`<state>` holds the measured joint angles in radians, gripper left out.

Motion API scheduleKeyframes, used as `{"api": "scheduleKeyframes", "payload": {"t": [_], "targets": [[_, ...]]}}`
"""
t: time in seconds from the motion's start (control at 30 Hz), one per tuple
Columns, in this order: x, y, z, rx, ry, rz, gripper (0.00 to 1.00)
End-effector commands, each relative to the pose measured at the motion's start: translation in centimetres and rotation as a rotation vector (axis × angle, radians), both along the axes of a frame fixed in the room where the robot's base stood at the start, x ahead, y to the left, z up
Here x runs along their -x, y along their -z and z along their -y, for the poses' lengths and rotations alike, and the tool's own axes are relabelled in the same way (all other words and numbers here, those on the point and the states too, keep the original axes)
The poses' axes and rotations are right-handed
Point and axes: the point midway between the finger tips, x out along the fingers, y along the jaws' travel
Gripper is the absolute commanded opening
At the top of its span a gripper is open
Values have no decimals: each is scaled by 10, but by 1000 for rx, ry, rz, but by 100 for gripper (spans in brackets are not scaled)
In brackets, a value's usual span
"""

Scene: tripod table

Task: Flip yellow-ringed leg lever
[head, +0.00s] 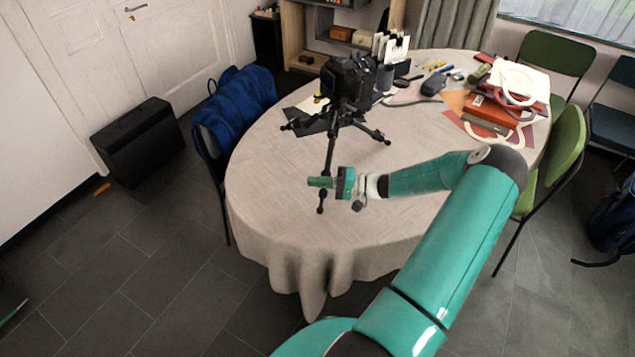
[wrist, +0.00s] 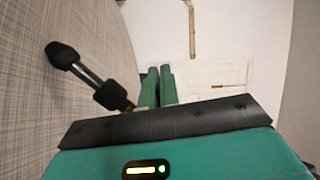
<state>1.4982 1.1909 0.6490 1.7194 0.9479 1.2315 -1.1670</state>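A black tripod (head: 334,126) with a black camera (head: 347,80) on top stands on the table, its legs spread. Its front leg runs down towards the near edge, passing by my gripper (head: 320,182). In the wrist view this leg (wrist: 88,75) shows at the left, with a black foot and a black clamp piece (wrist: 110,95). A small yellowish band (wrist: 128,106) shows beside that clamp, partly hidden by my gripper's body. My green fingers (wrist: 159,86) lie close together, with nothing seen between them, just right of the leg. The lever itself is not clear.
The oval table (head: 270,185) has a pale cloth and is bare at the front left. Books and a white-handled bag (head: 500,105) lie at the right. A chair with a blue jacket (head: 235,105) stands left, green chairs (head: 565,150) right.

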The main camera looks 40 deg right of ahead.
Motion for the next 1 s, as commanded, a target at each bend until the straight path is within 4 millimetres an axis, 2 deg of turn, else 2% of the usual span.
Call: {"api": "scheduleKeyframes", "payload": {"t": [0.27,1.0], "targets": [[0,-9,0,-148,-10,-115,0],[-6,-34,8,-694,-42,-550,0]]}}
